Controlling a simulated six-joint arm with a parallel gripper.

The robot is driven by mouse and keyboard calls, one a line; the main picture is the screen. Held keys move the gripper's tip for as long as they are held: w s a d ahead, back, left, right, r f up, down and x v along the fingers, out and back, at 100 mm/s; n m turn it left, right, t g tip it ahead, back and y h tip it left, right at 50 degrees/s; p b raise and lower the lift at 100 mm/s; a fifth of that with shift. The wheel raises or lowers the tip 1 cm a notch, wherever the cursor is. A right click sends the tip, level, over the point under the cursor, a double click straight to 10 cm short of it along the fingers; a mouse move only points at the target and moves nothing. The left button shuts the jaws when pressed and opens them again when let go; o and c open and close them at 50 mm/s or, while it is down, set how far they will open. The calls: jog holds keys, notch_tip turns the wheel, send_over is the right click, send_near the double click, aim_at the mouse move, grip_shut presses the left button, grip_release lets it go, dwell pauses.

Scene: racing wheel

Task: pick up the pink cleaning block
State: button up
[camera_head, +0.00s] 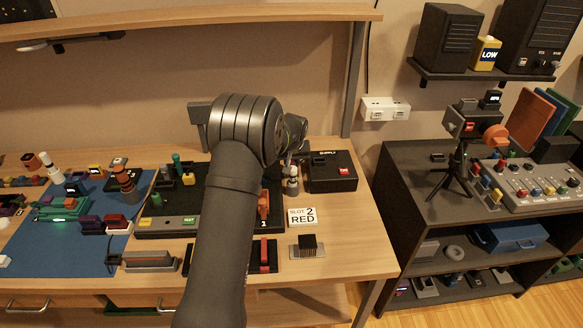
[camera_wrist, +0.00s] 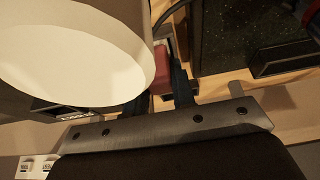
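A pinkish-red block (camera_wrist: 162,72) shows in the wrist view, in the gap between the dark fingers of my gripper (camera_wrist: 161,92). It sits near the fingertips and looks close to the right finger. A large cream round shape hides its left side, so I cannot tell whether both fingers touch it. The fingers stand apart with a narrow gap. In the head view my arm covers most of the gripper, and I cannot make out the pink block there.
The cream round shape (camera_wrist: 75,55) fills the wrist view's upper left. In the head view, a black box (camera_head: 332,180), a "SLOT 2 RED" card (camera_head: 302,217) and a dark block on a plate (camera_head: 307,245) stand right of my arm.

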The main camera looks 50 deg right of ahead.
grip_shut()
